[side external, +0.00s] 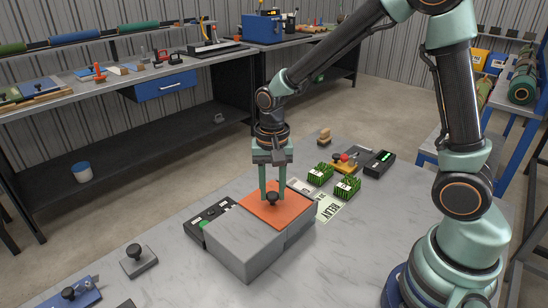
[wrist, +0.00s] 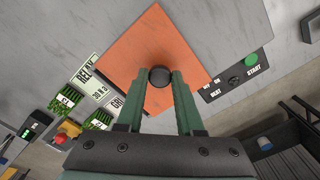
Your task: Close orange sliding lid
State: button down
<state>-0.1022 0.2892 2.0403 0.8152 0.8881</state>
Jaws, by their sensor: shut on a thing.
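The orange sliding lid (side external: 269,211) lies flat on top of a grey box (side external: 244,246) on the table. It covers the part of the box farther from the side camera; the nearer top is plain grey. A round black knob (wrist: 160,77) stands on the lid. My gripper (side external: 272,197) points down over the lid, its two green fingers shut on the knob, one on each side. In the wrist view the lid (wrist: 140,45) fills the upper middle and its near part is hidden behind my fingers.
A black panel with a green button (side external: 209,215) stands left of the box. Right of it lie a RELAY label (side external: 328,209), turf pieces (side external: 346,187), a red-and-yellow device (side external: 345,161) and a black display unit (side external: 380,163). A grey knobbed block (side external: 138,260) lies front left.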

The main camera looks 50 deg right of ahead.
jog(key=shift+d+r, duration=0.1)
jog(key=shift+d, duration=1.1)
jog(key=c, duration=0.5)
grip_release()
jog(key=shift+c, duration=0.2)
notch_tip(320, 180, up, 12)
jog(key=shift+r, duration=0.1)
jog(key=s+d+r+n+t, duration=0.1)
jog(key=s+r+n+t, duration=0.1)
jog(key=s+n+t, duration=0.3)
jog(key=s+n, duration=0.3)
jog(key=n, duration=0.1)
jog(key=shift+s+d+r+t, duration=0.2)
jog(key=shift+s+r+t, duration=0.05)
jog(key=shift+r+t, duration=0.05)
